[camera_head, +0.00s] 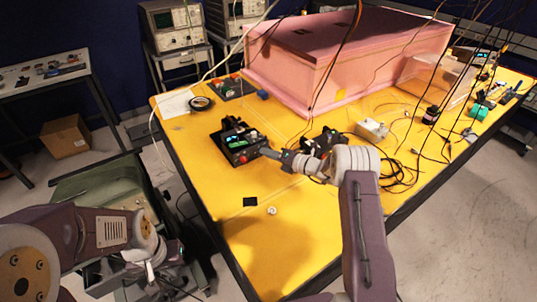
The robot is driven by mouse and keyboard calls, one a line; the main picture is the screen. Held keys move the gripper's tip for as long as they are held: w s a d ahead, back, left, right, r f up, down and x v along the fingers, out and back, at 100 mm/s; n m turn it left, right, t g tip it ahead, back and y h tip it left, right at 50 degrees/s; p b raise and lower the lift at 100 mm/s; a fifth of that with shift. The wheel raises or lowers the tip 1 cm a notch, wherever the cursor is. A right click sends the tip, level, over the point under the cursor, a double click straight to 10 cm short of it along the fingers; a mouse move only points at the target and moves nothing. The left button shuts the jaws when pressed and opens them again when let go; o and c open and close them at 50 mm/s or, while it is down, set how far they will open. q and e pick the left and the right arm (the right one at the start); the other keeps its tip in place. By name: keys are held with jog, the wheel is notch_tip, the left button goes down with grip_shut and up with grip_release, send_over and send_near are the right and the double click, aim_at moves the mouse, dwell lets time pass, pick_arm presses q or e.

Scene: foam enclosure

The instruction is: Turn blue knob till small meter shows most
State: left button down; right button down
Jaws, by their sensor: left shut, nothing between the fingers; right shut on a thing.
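A small black instrument box (238,140) stands on the yellow table, with a lit green display (237,143) and a red part (243,159) at its front. The small meter's reading is too small to make out. My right gripper (267,152) reaches in from the right, its tips at the right front of this box. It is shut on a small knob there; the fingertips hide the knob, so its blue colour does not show. My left gripper (150,268) is low at the left, off the table, shut and empty, and hard to make out against the clutter behind it.
A large pink foam enclosure (320,55) fills the table's back. Black cables (400,172) and a pale box (371,130) lie right of my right wrist. A black square (250,202) and a small white round thing (272,211) lie on the otherwise clear front.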

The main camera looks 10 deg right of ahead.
jog(key=shift+d, duration=0.1)
jog(key=c, duration=1.3)
grip_release()
jog(key=shift+o, duration=0.2)
jog(key=b+v, duration=0.1)
jog(key=v, duration=0.8)
jog(key=shift+d, duration=0.1)
